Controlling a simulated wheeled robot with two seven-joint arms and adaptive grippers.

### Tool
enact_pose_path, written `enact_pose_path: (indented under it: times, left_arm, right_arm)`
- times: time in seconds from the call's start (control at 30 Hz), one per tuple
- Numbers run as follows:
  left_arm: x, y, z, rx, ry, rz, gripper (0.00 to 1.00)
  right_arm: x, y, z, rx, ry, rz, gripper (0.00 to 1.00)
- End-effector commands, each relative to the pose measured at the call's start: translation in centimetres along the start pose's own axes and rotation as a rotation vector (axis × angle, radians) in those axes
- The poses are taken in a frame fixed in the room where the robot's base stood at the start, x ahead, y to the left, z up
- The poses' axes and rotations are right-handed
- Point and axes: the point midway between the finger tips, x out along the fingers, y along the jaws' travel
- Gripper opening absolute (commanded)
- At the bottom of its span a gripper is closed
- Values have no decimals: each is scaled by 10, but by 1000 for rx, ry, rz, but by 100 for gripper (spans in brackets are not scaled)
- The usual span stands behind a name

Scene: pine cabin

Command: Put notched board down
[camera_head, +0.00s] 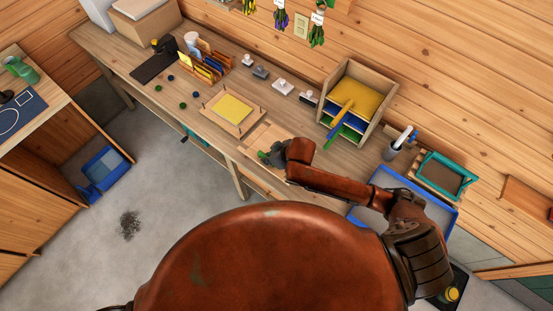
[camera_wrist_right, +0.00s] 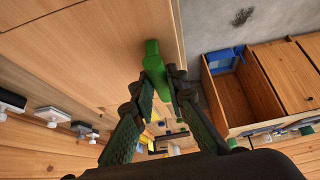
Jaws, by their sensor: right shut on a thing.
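The notched board, which I take to be the bright green piece (camera_wrist_right: 155,62), is in the jaws of my right gripper (camera_wrist_right: 160,85) in the wrist view. It looks narrow from here and its notches cannot be made out. In the head view, my right gripper (camera_head: 270,156) is over the front part of the workbench (camera_head: 225,85), by a pale wooden panel (camera_head: 262,136). Only a little green shows at its fingertips there. I cannot tell whether the piece touches the surface. My left gripper is not in view.
A wooden frame with a yellow sheet (camera_head: 232,108) lies left of the gripper. A shelf rack with coloured trays (camera_head: 375,80) stands behind. A blue-rimmed tray (camera_head: 440,196) is at right, partly behind my arm. Small stampers (camera_head: 283,87) line the back. The bench's front edge is close.

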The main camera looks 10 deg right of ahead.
Motion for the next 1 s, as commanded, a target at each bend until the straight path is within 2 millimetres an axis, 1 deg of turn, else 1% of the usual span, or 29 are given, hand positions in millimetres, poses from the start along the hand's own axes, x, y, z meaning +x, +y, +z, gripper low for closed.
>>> enact_pose_path:
  times: [0.03,0.13,0.3,0.4,0.47,0.6,0.7,0.83,0.93,0.97,1.0]
  left_arm:
    - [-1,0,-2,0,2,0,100]
    - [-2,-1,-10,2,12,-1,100]
    - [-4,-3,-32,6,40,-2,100]
    - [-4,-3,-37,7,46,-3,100]
    - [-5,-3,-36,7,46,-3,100]
    - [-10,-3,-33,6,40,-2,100]
    - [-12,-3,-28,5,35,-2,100]
    - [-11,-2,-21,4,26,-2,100]
    - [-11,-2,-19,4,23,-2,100]
    - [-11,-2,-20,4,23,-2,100]
    - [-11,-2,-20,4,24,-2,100]
  right_arm:
    - [8,7,8,2,-5,0,0]
    - [21,20,18,2,-3,-1,0]
    - [32,31,26,1,0,-2,0]
    - [37,36,30,2,-2,0,0]
    - [41,41,35,3,-2,0,0]
    - [58,40,46,3,-3,-2,0]
    - [65,40,50,2,-1,-1,0]
    - [67,40,51,2,-1,-1,0]
    - [67,40,52,3,-2,-1,0]
    - [68,40,53,4,-4,-2,15]
    - [68,39,53,4,-4,-2,18]
